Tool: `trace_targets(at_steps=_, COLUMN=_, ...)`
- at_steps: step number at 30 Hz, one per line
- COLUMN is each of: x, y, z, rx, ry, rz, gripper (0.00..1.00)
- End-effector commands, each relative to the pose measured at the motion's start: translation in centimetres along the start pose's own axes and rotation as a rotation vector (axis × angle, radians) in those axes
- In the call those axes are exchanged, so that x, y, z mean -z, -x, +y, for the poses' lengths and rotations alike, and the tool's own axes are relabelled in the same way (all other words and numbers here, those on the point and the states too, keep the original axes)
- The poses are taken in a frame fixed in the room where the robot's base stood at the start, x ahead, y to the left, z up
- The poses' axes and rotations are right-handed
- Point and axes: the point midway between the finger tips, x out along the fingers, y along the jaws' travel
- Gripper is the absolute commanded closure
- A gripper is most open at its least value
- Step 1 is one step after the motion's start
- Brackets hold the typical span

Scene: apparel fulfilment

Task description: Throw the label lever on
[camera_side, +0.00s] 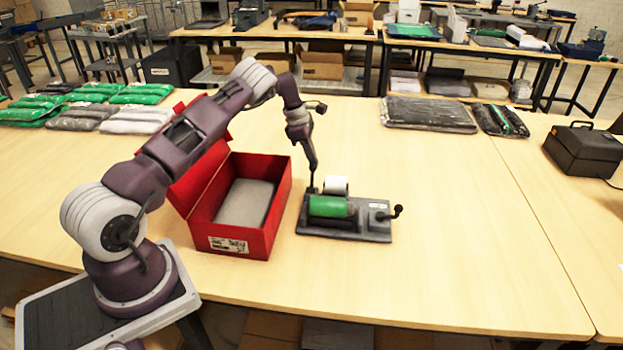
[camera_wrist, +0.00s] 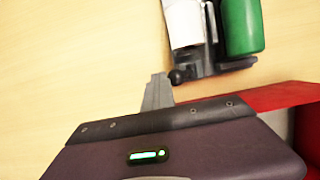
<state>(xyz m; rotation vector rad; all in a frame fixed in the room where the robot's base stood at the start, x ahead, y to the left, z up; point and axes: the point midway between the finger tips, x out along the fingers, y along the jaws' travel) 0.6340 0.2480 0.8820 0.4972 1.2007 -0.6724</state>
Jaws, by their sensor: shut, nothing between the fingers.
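The label machine (camera_side: 372,228) is a dark base with a green roller (camera_side: 330,207) and a white roll (camera_side: 336,185). A crank-like arm with a black knob (camera_side: 397,210) stands at its right end. My gripper (camera_side: 313,186) is shut and empty, pointing down at the machine's left end, by the white roll. In the wrist view, my gripper's fingertips (camera_wrist: 157,82) are just beside a dark round knob (camera_wrist: 179,76) at that end, below the white roll (camera_wrist: 184,22) and green roller (camera_wrist: 242,24). I cannot tell if they touch. I cannot tell which part is the label lever.
An open red box (camera_side: 240,243) with a grey item inside stands left of the machine; its red edge (camera_wrist: 285,94) shows in the wrist view. Folded bagged garments (camera_side: 427,114) lie at the back.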

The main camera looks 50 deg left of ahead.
Motion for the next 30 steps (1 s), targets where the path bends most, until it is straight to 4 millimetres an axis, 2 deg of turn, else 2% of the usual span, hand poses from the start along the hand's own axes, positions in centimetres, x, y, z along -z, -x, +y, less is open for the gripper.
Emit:
trace_targets(at_steps=9, x=-0.1, y=0.4, z=-1.3, rx=0.004, ry=0.001, rz=0.000, gripper=1.00)
trace_targets(at_steps=19, x=-0.2, y=0.5, z=-1.5, rx=0.002, ry=0.000, rz=0.000, gripper=1.00)
trace_targets(at_steps=30, x=-0.3, y=0.8, z=-2.8, rx=0.002, ry=0.001, rz=0.000, gripper=1.00)
